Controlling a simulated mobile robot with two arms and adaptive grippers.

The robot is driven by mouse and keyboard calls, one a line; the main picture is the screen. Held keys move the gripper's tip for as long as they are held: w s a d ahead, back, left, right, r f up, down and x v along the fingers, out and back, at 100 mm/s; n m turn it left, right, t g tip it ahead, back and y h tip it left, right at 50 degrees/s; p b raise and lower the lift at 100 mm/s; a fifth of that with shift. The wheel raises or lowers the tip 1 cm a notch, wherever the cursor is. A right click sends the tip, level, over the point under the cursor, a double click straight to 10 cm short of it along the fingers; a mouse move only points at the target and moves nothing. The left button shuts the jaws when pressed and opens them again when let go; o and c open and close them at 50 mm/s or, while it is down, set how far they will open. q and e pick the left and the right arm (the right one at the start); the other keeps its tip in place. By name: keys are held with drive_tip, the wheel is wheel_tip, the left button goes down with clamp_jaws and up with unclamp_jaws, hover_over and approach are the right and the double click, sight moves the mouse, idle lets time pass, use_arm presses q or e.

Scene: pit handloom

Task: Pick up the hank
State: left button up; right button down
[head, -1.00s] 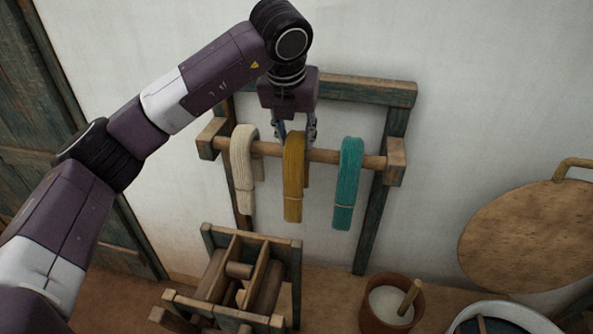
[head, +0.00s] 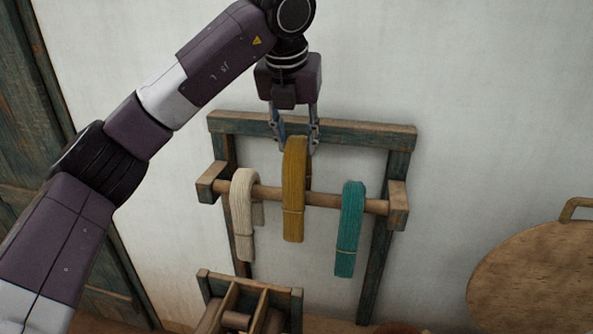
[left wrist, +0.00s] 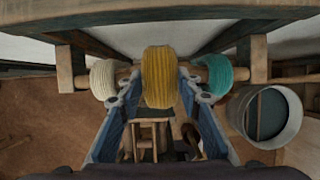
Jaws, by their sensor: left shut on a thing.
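The mustard-yellow hank (head: 294,190) is in my left gripper (head: 294,140), which is shut on its top from above. The top of the hank stands higher than the tops of its two neighbours, above the wooden bar (head: 330,198). Its lower end hangs in front of the bar. In the left wrist view, the yellow hank (left wrist: 160,78) sits between the two blue fingers. A cream hank (head: 243,215) hangs on the bar to the left and a teal hank (head: 348,230) to the right. My right gripper is in neither view.
The bar belongs to a wooden wall rack (head: 385,225) with a top beam behind the gripper. Below stands a wooden frame device (head: 248,290). A round wooden board (head: 535,285) leans at the right. A grey tub (left wrist: 265,115) shows in the left wrist view.

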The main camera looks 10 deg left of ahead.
use_arm(q)
wheel_tip(320, 180, up, 14)
drive_tip(key=p, duration=0.3)
drive_tip(key=shift+p, duration=0.35)
